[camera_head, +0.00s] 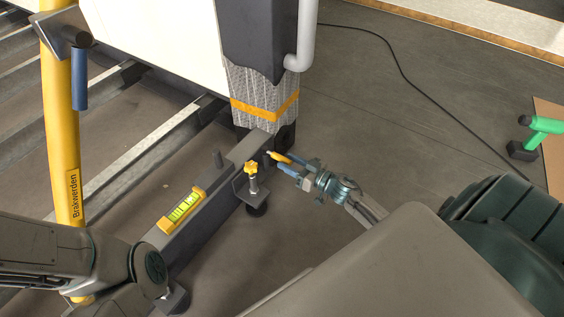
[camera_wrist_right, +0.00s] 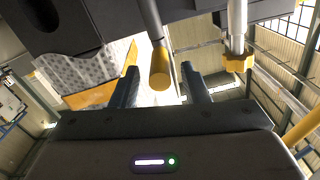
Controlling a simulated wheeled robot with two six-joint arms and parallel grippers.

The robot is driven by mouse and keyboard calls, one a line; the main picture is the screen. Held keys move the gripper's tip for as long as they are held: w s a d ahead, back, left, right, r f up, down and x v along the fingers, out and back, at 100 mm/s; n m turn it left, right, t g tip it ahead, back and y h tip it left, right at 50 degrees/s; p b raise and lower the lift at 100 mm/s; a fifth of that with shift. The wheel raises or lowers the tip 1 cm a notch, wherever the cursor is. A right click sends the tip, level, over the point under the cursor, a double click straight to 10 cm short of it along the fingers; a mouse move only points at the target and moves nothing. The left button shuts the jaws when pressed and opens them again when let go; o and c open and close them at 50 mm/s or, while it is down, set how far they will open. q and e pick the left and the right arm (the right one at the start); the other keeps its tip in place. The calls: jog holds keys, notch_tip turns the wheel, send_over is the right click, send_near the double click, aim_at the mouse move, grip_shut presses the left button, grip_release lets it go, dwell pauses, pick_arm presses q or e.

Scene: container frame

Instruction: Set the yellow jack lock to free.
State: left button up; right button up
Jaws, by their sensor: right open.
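A short grey lever with a yellow end (camera_wrist_right: 161,75), which looks like the yellow jack lock, sticks out between the fingers of my right gripper (camera_wrist_right: 160,88) in the right wrist view. In the head view its yellow part (camera_head: 279,157) shows at the end of the grey beam, beside the blue fingers of my right gripper (camera_head: 286,163). That gripper is open, with a finger on each side of the lever and gaps showing in the wrist view. Its lock setting cannot be read. My left arm enters at lower left; its gripper is out of view.
A yellow star knob (camera_head: 251,168) on a threaded jack foot stands just left of the lever. A yellow spirit level (camera_head: 182,208) lies on the grey beam (camera_head: 215,213). A yellow post (camera_head: 60,130) stands at left. The floor at right is mostly free, with a black cable (camera_head: 400,65).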

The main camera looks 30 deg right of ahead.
aim_at(274, 155)
jog(key=shift+b+x, duration=0.3)
jog(key=shift+x, duration=1.2)
jog(key=shift+c, duration=0.3)
grip_shut()
jog(key=shift+d, duration=0.1)
